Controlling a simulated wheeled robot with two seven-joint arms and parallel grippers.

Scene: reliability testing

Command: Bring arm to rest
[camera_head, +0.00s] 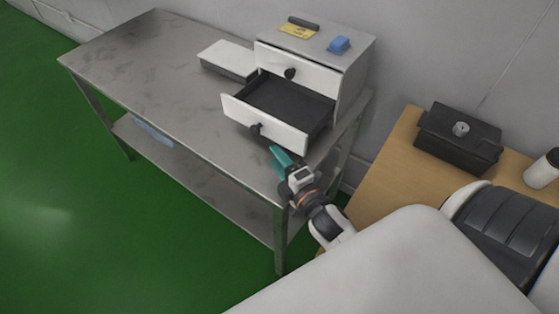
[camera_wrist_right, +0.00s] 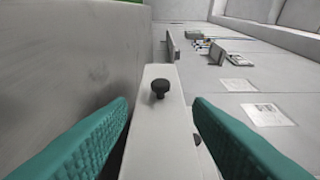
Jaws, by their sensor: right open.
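My right gripper (camera_head: 282,158) has teal fingers and is just in front of the small white drawer cabinet (camera_head: 352,92) on the metal table. In the right wrist view the fingers (camera_wrist_right: 160,140) are spread apart, with nothing between their tips. The lower drawer (camera_head: 265,123) is pulled out, and its dark inside looks empty. Its white front with a round black knob (camera_wrist_right: 160,88) lies ahead of the open fingers in the wrist view. The upper drawer (camera_head: 290,70) looks slightly out. My left gripper is not in view.
A white box (camera_head: 228,62) lies on the metal table (camera_head: 150,65) left of the cabinet. A blue item (camera_head: 340,44), a yellow item and a dark bar are on top of the cabinet. A wooden table at right holds a black box (camera_head: 458,138) and a white-bodied container (camera_head: 541,173).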

